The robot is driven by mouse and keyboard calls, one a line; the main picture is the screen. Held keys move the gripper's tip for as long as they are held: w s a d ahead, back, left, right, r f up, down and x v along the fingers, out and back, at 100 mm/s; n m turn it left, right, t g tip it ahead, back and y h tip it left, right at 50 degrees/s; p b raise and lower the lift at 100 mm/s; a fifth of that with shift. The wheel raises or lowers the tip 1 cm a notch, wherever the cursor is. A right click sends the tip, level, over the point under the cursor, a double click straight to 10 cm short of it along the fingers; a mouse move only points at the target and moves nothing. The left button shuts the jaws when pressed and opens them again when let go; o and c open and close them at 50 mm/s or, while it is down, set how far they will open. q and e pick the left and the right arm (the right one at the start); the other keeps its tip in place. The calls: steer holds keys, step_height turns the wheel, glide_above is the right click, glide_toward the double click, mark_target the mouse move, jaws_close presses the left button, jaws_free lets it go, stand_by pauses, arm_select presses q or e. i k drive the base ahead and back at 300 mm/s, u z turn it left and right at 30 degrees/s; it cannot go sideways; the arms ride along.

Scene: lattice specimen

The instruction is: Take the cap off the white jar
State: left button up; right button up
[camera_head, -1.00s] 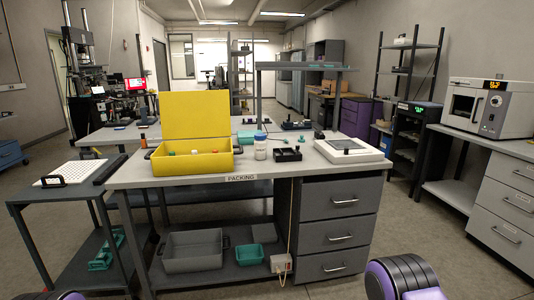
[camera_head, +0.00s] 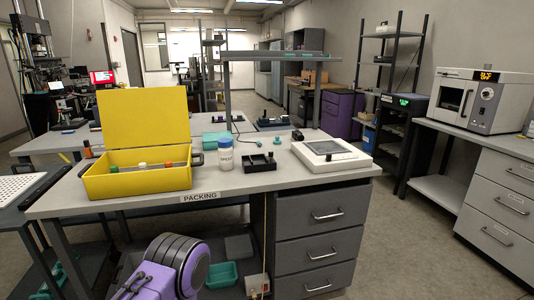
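The white jar (camera_head: 226,158) stands upright on the packing bench (camera_head: 245,184), with a blue cap (camera_head: 225,142) on top. It stands between the open yellow case and a small black tray. Neither of my grippers shows in the view. A purple and black part of my own arm is at the bottom, in front of the bench and well below the jar.
The yellow case (camera_head: 137,186) holds small items left of the jar. The black tray (camera_head: 259,163) and a white-framed device (camera_head: 331,155) are on its right. The bench's front strip is clear. A drawer unit (camera_head: 321,216) is under the right side.

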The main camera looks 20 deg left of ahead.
mark_target(226, 155)
steer(key=u, duration=0.25)
steer(key=i, duration=0.85)
steer(key=u, duration=0.55)
